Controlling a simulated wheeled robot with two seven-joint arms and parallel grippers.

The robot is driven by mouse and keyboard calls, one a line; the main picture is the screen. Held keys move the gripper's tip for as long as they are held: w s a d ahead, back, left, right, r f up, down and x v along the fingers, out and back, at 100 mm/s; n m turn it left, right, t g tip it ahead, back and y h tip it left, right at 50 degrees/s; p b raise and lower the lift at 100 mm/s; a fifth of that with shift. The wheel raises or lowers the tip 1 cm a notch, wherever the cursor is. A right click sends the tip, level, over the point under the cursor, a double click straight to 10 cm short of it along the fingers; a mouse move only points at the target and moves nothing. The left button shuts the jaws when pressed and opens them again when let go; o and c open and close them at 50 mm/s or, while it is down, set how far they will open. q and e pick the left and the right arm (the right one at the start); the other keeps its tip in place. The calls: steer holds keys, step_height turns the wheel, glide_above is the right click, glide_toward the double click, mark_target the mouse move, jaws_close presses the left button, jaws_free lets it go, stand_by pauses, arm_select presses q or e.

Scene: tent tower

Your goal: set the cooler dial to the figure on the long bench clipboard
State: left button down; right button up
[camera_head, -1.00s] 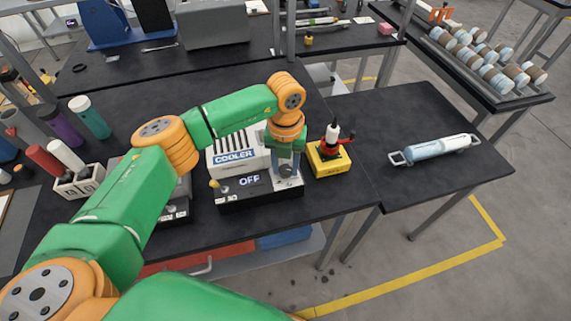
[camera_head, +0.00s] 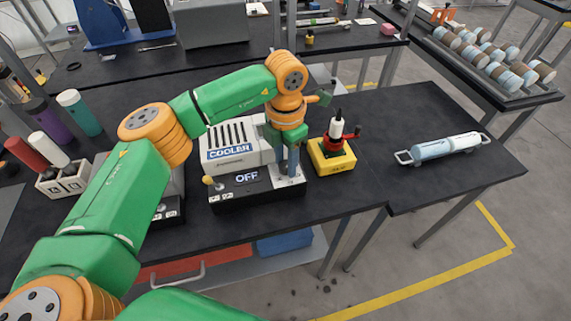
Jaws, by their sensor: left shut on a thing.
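The cooler (camera_head: 228,157) is a white vented box with a blue COOLER label on a black base, standing on the black bench. Its display (camera_head: 247,177) reads OFF. My left gripper (camera_head: 287,170) points down at the right end of the cooler's base, over a light plate (camera_head: 291,188). It is shut on the dial there, which the fingers mostly hide. The figure on a clipboard cannot be read in this view. My right gripper does not show.
A yellow box with a red and white top (camera_head: 332,154) stands close right of the cooler. A pale blue cylinder with end handles (camera_head: 445,147) lies on the right bench. Bottles (camera_head: 79,112) and a divided holder (camera_head: 66,183) stand at the left. Another device sits left of the cooler, partly behind my arm.

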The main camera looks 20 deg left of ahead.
arm_select(q)
steer(key=m+b, duration=0.1)
steer(key=m, duration=0.2)
steer(key=shift+m, duration=0.4)
steer(key=m, duration=0.3)
steer(key=shift+m+b, duration=0.3)
steer(key=shift+b, duration=0.1)
steer(key=m, duration=0.3)
steer(key=shift+m, duration=2.4)
steer(key=shift+c, duration=2.2)
jaws_free()
